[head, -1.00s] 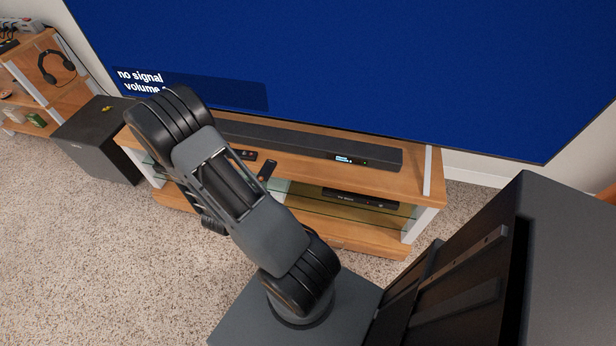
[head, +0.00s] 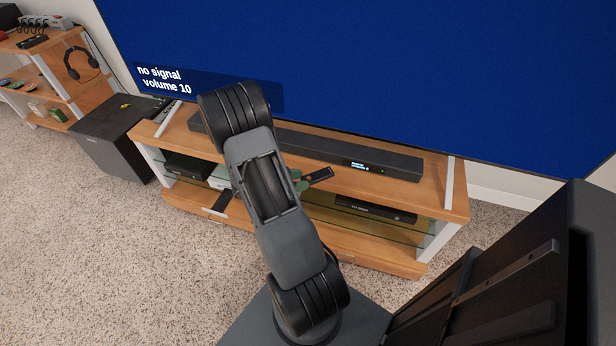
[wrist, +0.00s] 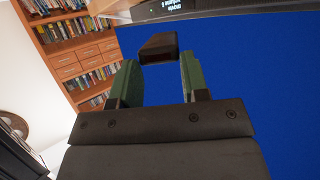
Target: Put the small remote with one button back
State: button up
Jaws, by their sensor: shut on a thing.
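My gripper (head: 302,180) is above the front edge of the wooden TV stand (head: 430,199), right of my arm. It is shut on a small dark remote (head: 320,175), which juts out to the right. In the wrist view my gripper (wrist: 157,70) shows two green fingers with the remote (wrist: 158,44) between their tips, seen nearly end-on. Its buttons cannot be made out. A flat dark object (head: 220,203), perhaps another remote, shows low at the stand's front left. Part of the stand top is hidden behind my arm.
A soundbar (head: 395,164) with a lit display lies along the stand top, below a large blue TV (head: 380,70) reading "no signal, volume 10". A black box (head: 375,209) is on the shelf below. A subwoofer (head: 115,140) stands left. Carpet is open in front.

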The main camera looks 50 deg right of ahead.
jog(key=w+d+b, duration=0.1)
jog(key=w+d, duration=0.1)
jog(key=d, duration=0.6)
notch_tip(320, 180, down, 7)
jog(key=b, duration=0.2)
jog(key=shift+w+d, duration=0.15)
jog(key=shift+w, duration=0.15)
jog(key=o, duration=1)
